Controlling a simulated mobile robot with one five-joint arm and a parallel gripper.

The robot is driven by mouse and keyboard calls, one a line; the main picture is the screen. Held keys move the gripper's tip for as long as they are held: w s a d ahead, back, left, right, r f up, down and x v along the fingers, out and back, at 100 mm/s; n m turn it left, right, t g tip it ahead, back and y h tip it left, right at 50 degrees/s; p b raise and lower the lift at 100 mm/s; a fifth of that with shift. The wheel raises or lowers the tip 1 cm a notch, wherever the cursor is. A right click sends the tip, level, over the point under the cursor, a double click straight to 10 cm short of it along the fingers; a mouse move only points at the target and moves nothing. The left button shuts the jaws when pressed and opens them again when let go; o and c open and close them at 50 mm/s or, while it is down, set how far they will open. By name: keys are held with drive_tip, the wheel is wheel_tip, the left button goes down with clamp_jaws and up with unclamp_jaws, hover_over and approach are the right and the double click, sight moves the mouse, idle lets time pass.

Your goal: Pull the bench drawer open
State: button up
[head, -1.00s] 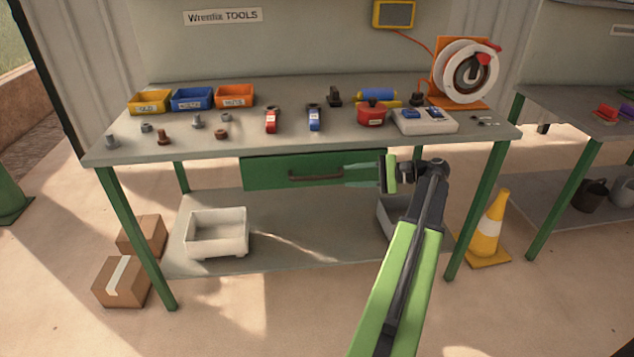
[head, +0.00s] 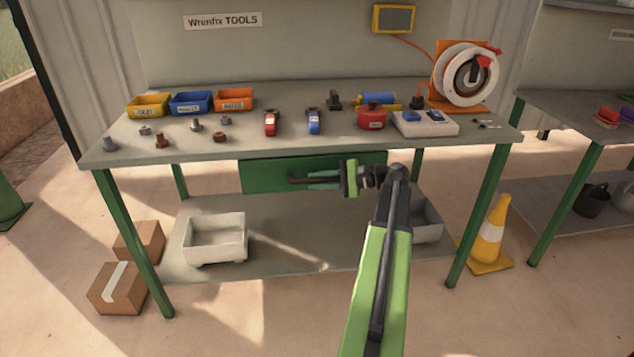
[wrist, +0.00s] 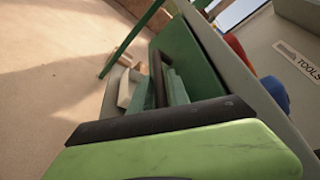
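The bench drawer (head: 262,173) is a green front under the grey bench top and appears shut. Its dark bar handle (head: 298,181) runs across the front, partly hidden by my gripper. My gripper (head: 322,180) points left in the head view, with its two teal fingers apart, one above and one below the handle. In the wrist view the handle (wrist: 157,78) lies between the fingers, against the green drawer front (wrist: 190,55). I cannot tell whether either finger touches it.
The bench top (head: 175,148) overhangs the drawer and carries bins, bolts, tools and a cable reel (head: 467,78). A white bin (head: 215,238) and a grey bin (head: 427,222) stand on the lower shelf. A cone (head: 489,235) stands at the right. The floor in front is clear.

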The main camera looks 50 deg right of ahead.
clamp_jaws()
idle(1.0)
